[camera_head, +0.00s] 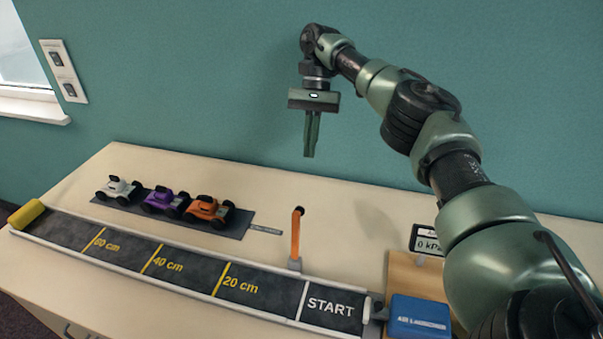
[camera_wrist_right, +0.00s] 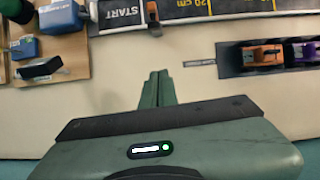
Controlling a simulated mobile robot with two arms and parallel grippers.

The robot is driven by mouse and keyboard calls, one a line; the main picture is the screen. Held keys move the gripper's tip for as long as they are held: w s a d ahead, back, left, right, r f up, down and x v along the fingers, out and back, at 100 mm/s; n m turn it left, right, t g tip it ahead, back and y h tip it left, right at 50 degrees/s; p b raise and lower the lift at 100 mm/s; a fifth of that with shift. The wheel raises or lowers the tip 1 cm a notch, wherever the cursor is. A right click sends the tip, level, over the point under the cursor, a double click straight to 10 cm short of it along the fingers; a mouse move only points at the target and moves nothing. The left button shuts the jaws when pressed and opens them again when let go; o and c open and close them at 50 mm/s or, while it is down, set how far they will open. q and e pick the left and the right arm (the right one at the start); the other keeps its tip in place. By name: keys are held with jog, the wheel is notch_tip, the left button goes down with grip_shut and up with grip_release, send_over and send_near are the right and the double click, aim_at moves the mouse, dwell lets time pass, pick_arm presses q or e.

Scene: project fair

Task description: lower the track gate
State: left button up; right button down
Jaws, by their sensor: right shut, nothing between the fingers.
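The track gate (camera_head: 295,238) is an orange arm with a dark tip, standing upright from a grey base at the track's far edge, near the START line. In the right wrist view the gate (camera_wrist_right: 152,12) shows small at the top edge. The dark track (camera_head: 190,268) runs along the front of the table, marked START, 20 cm, 40 cm and 60 cm. My right gripper (camera_head: 310,154) points down with its fingers shut and empty, above the back of the table and well above the gate. Its fingers (camera_wrist_right: 158,77) also show in the wrist view. My left gripper is not in view.
White (camera_head: 118,189), purple (camera_head: 165,202) and orange (camera_head: 209,210) toy cars stand on a dark mat behind the track. A blue launcher box (camera_head: 419,315) and a gauge reading 0 kPa (camera_head: 428,240) are at the right. A yellow roll (camera_head: 26,214) lies at the track's left end.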

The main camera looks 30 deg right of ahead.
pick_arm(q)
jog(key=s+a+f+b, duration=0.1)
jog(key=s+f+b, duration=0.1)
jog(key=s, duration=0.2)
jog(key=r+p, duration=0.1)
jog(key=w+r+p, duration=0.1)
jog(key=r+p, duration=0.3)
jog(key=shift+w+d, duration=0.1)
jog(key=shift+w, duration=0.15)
pick_arm(e)
jog(key=s+a+f, duration=0.5)
jog(key=a+f, duration=0.1)
jog(key=f, duration=0.2)
jog(key=shift+s, duration=0.35)
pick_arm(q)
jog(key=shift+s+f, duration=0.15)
pick_arm(e)
jog(key=shift+a, duration=0.1)
